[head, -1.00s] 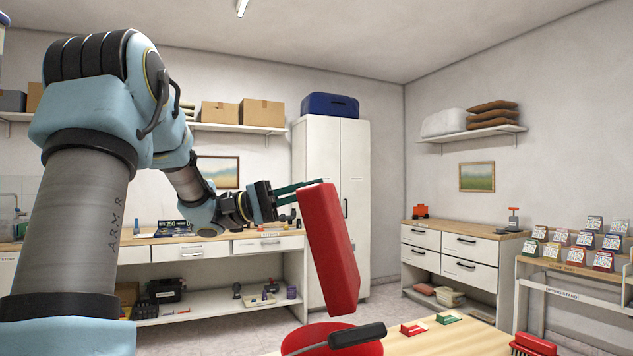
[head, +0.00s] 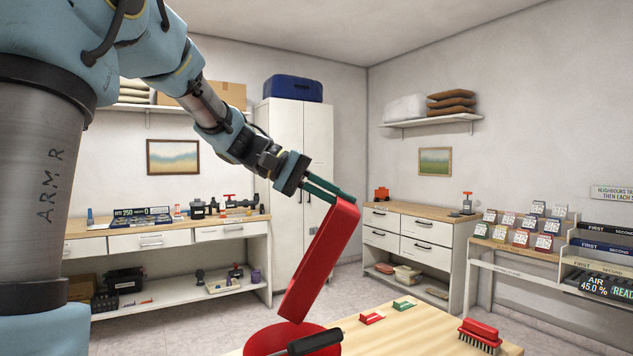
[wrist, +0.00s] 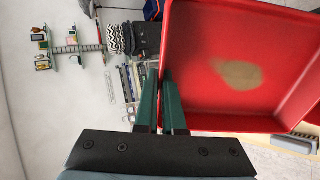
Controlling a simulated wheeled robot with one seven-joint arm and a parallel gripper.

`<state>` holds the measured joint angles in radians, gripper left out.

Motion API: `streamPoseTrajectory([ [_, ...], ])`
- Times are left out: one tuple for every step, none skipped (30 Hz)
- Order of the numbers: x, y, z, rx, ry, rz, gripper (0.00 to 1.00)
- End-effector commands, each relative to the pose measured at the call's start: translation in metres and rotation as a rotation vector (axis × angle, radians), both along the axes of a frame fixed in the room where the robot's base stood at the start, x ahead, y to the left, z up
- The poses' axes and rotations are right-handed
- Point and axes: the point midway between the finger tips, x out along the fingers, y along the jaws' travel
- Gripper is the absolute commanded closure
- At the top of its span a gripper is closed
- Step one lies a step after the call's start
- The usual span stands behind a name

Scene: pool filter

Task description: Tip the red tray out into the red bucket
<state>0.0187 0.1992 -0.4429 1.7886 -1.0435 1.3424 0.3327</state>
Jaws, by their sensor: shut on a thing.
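My gripper (head: 324,190) is shut on the upper edge of the red tray (head: 325,258); its green fingers also show in the wrist view (wrist: 161,90). The tray hangs steeply tilted, its lower end at the lower left. The wrist view looks into the red tray (wrist: 195,95), where a tan patch (wrist: 238,74) lies on its floor. The red bucket (head: 268,338) is at the bottom of the head view, below the tray's low end. Its inside is hidden. A black handle (head: 316,342) shows in front of it.
A wooden table (head: 410,338) holds a red brush (head: 480,333), a red block (head: 372,317) and a green block (head: 404,304). A stand with several cards (head: 520,232) is at the right. A workbench (head: 165,233) and cabinet (head: 300,135) stand behind.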

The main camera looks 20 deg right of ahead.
Motion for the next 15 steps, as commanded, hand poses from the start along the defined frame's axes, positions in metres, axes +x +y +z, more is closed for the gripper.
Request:
streamPoseTrajectory([
  [-0.005,-0.008,0.005,0.037,-0.023,-0.005,1.00],
  [-0.007,-0.012,0.004,0.062,-0.031,-0.006,1.00],
  [-0.009,-0.018,0.002,0.094,-0.046,-0.007,1.00],
  [-0.011,-0.022,0.001,0.117,-0.059,-0.005,1.00],
  [-0.013,-0.025,-0.001,0.143,-0.069,-0.005,1.00],
  [-0.015,-0.029,-0.007,0.177,-0.084,-0.007,1.00],
  [-0.016,-0.032,-0.009,0.202,-0.096,-0.006,1.00],
  [-0.018,-0.036,-0.012,0.227,-0.110,-0.006,1.00],
  [-0.020,-0.040,-0.016,0.261,-0.123,-0.007,1.00],
  [-0.022,-0.044,-0.019,0.287,-0.135,-0.008,1.00],
  [-0.023,-0.047,-0.021,0.310,-0.149,-0.007,1.00],
  [-0.026,-0.051,-0.025,0.345,-0.163,-0.008,1.00],
  [-0.027,-0.055,-0.028,0.370,-0.176,-0.009,1.00],
  [-0.029,-0.058,-0.030,0.395,-0.189,-0.007,1.00],
  [-0.030,-0.061,-0.036,0.429,-0.201,-0.008,1.00],
])
